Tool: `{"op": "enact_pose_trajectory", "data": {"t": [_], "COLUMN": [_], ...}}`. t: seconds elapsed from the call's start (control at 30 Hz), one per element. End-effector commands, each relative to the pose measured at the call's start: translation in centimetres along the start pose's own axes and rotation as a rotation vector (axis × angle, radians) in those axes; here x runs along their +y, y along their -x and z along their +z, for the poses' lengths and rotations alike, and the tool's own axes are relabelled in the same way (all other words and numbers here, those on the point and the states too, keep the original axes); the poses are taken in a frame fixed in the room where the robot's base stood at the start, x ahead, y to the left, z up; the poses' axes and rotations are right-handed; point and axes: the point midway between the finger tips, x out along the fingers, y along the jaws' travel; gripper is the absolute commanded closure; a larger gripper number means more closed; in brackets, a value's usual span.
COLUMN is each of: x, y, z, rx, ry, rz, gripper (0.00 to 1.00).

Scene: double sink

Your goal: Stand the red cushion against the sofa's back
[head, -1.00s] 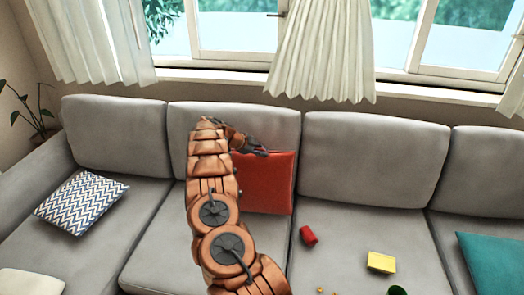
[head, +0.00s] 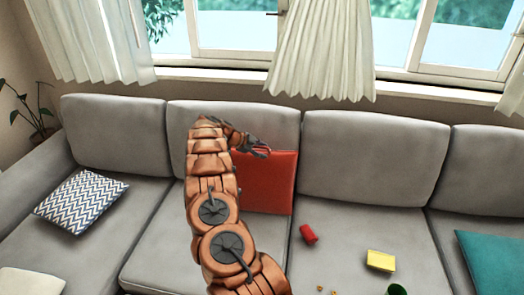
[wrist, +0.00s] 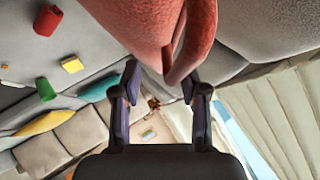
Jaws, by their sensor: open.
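The red cushion (head: 267,185) stands upright on the seat, leaning against the sofa's back (head: 270,124). My arm hides its left part in the head view. My gripper (head: 264,150) is at the cushion's top edge, with its fingers apart. In the wrist view the red cushion (wrist: 150,22) fills the top middle, and its edge lies close in front of and between the open fingertips of my gripper (wrist: 160,76). I cannot tell whether a finger still touches the cloth.
On the seat to the right lie a red cup-like thing (head: 308,233), a yellow block (head: 380,260), a green thing (head: 397,289) and a teal cushion (head: 495,262). A zigzag-patterned cushion (head: 80,201) lies at left. A curtain (head: 322,50) hangs behind the sofa.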

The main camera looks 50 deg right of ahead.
Motion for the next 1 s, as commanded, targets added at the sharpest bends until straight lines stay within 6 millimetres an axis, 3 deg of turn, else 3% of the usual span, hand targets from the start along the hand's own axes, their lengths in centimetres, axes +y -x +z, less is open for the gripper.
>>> {"op": "enact_pose_trajectory", "data": {"t": [0.23, 0.7, 1.0], "x": [-0.1, -0.1, 0.0], "y": [2.5, 10.8, 11.7], "z": [0.1, 0.1, 0.0], "rx": [-0.001, -0.001, 0.000], "ry": [0.002, 0.001, 0.000], "rz": [-0.002, -0.002, -0.001], "gripper": [0.57, 0.57, 0.57]}}
